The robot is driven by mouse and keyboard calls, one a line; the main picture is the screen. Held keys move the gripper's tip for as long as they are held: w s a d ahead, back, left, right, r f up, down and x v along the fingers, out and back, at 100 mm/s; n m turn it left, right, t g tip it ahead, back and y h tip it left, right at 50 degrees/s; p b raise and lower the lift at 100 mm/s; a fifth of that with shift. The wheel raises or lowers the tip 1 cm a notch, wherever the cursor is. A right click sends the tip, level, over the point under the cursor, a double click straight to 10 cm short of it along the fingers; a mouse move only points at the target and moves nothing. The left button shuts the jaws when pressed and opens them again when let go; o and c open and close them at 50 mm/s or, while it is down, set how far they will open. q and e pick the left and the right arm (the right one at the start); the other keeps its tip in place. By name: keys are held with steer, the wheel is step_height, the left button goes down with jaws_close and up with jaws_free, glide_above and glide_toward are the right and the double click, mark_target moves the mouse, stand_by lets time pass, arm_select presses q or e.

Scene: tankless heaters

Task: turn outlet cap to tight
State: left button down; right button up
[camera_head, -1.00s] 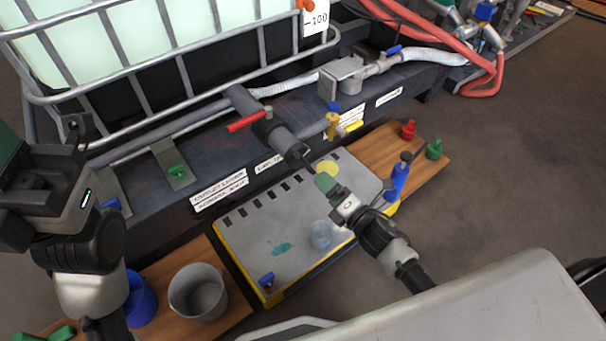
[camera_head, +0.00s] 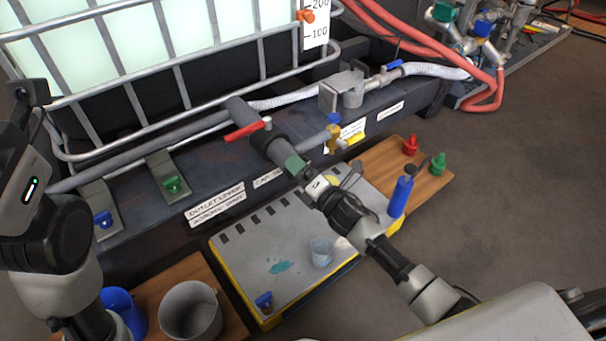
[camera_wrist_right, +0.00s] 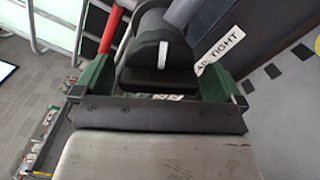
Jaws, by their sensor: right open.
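The grey outlet pipe (camera_head: 245,113) with a red lever (camera_head: 248,129) runs down from the tank frame to a dark end. My right gripper (camera_head: 296,166) has green fingertips at this end of the pipe. In the right wrist view the green fingers (camera_wrist_right: 156,84) stand wide apart, one on each side of the dark pipe end (camera_wrist_right: 158,60). I cannot make out the cap apart from the pipe end. A "CAP TIGHT" label (camera_wrist_right: 219,52) shows beside it. My left arm is at the far left, and its fingers cannot be made out clearly.
A grey tray (camera_head: 240,262) with a clear cup (camera_head: 321,252) lies below the pipe. A blue bottle (camera_head: 400,196) stands near my right arm. A brass valve (camera_head: 335,138) is right of the pipe end. A grey bucket (camera_head: 190,312) and blue bucket (camera_head: 125,310) stand front left.

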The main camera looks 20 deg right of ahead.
steer(key=c, duration=0.8)
